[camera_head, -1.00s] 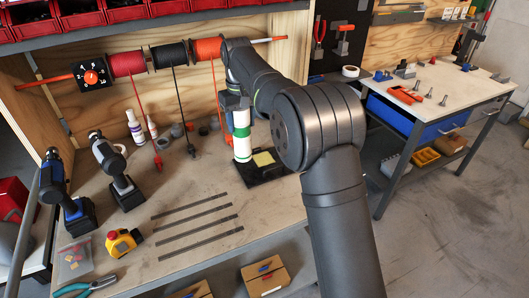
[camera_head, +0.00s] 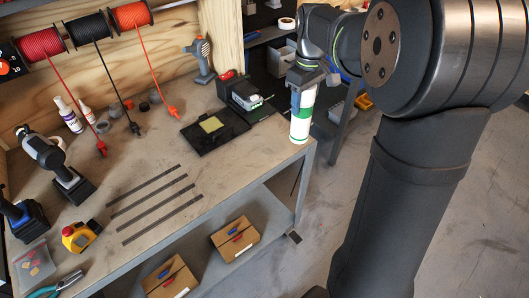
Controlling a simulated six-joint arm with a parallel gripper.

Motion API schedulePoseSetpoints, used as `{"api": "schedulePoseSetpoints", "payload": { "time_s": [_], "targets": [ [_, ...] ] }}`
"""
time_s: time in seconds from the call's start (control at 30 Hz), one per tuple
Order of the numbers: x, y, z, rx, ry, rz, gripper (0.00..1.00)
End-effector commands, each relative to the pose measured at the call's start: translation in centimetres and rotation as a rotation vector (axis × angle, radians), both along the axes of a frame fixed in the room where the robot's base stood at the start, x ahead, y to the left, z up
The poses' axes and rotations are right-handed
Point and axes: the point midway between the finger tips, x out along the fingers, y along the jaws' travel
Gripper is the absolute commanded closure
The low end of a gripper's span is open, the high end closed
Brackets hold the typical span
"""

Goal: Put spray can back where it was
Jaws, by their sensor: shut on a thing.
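The spray can (camera_head: 302,113), white with a green band, is upright in my gripper (camera_head: 304,82). My gripper is shut on its top end, and the fingers partly hide that end. The can shows over the right front corner of the wooden workbench (camera_head: 225,180). I cannot tell whether its base touches the bench top or is held above it.
Left of the can lie a black tray (camera_head: 188,131) with a yellow pad and a black case (camera_head: 246,95). A grey cordless tool (camera_head: 202,62) stands behind. Dark strips (camera_head: 160,205) lie on the bench. Bare bench top lies between tray and front edge.

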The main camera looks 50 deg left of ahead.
Motion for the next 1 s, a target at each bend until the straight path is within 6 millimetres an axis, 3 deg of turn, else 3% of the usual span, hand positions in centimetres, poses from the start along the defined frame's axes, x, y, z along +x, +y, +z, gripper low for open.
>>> {"api": "schedulePoseSetpoints", "payload": {
  "time_s": [0.07, 0.17, 0.6, 0.83, 1.0],
  "targets": [
    [0.0, -0.4, -0.3, 0.000, 0.001, 0.000, 0.95],
    [-0.7, 0.6, -1.1, -0.001, 0.001, 0.004, 0.95],
    [-5.5, 8.3, -6.5, -0.001, 0.001, 0.003, 0.95],
    [-6.0, 9.2, -7.6, 0.000, 0.000, -0.001, 0.95],
    [-6.0, 9.1, -10.0, -0.003, 0.001, -0.001, 0.95]
  ]
}}
